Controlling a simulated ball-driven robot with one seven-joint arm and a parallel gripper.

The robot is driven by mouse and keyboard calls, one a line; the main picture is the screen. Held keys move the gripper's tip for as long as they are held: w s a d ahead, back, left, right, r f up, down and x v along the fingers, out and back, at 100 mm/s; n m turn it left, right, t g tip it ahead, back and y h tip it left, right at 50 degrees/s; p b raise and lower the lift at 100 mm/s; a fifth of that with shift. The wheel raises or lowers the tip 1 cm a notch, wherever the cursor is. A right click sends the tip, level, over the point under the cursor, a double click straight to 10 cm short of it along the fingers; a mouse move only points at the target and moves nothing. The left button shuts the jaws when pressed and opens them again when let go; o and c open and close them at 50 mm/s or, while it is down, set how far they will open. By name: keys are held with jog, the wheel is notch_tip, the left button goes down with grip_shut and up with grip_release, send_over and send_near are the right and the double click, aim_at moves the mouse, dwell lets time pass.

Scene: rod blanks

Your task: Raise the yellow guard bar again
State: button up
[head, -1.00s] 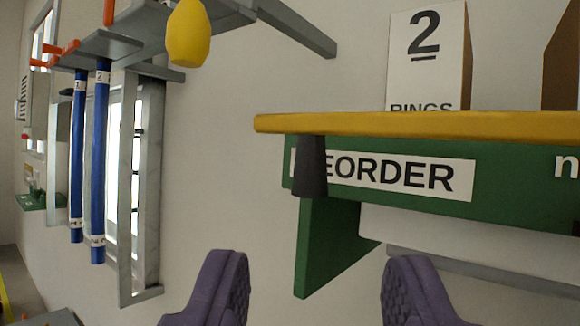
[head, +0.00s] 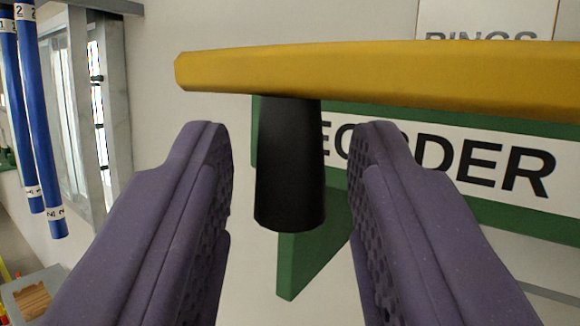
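The yellow guard bar (head: 390,75) runs nearly level across the upper part of the head view, in front of the green shelf edge. A black tapered handle (head: 290,165) hangs down from the bar near its left end. My gripper (head: 288,150) is open, with one purple finger on each side of the handle. A gap shows between the handle and each finger, wider on the right. The bar's right end is outside the view.
Behind the bar is a green shelf with a partly covered REORDER label (head: 490,160) and a green bracket (head: 312,250). A white box marked RINGS (head: 485,20) stands behind the bar. Blue numbered rods (head: 38,130) hang at the left.

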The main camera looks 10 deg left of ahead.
grip_shut()
jog(key=r+m+g+h+p, duration=0.1)
jog(key=p, duration=0.1)
jog(key=s+r+m+g+p, duration=0.1)
jog(key=p, duration=0.1)
jog(key=shift+a+r+m+g+h, duration=0.2)
jog(key=shift+m+g+h, duration=0.1)
jog(key=shift+h, duration=0.1)
jog(key=r+m+g+p, duration=0.1)
jog(key=r+g+p, duration=0.1)
jog(key=p, duration=0.5)
jog(key=w+r+m+g+p, duration=0.1)
jog(key=r+m+g+p, duration=0.1)
jog(key=g+p, duration=0.3)
jog(key=r+m+g+p, duration=0.2)
jog(key=g+p, duration=0.1)
jog(key=p, duration=0.7)
jog(key=shift+w+d+r+g, duration=0.15)
jog(key=shift+w+d+g, duration=0.15)
jog(key=shift+g, duration=0.1)
jog(key=shift+w+d+m+g+p, duration=0.15)
jog(key=shift+m+g+p, duration=0.2)
jog(key=shift+p, duration=0.25)
